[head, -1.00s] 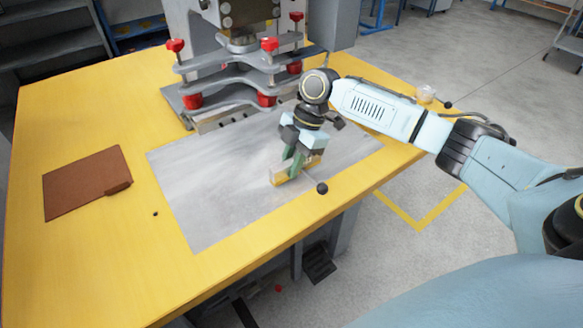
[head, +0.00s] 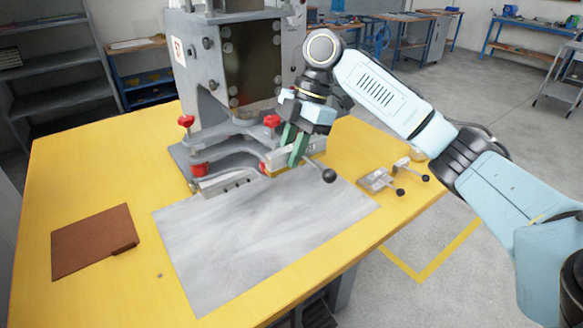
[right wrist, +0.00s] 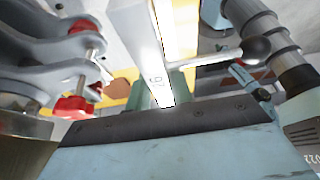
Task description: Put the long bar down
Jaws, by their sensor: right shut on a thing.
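The long bar (head: 314,147) is pale metal with a yellow strip along its lower edge, and a lever with a black ball (head: 329,175) sticks out from it. My right gripper (head: 293,152) has its green fingers shut on it and holds it in front of the press, over the far part of the grey metal sheet (head: 250,250). In the right wrist view the bar (right wrist: 138,45) runs away from the fingers, with a small number on its face. I cannot tell its exact height above the sheet. My left gripper is not in view.
The grey press (head: 232,60) with red knobs (head: 186,121) stands close behind the bar. Two shorter metal blocks with ball levers (head: 378,180) lie on the yellow table (head: 90,170) at the right. A brown folder (head: 94,243) lies at the left. The sheet is clear.

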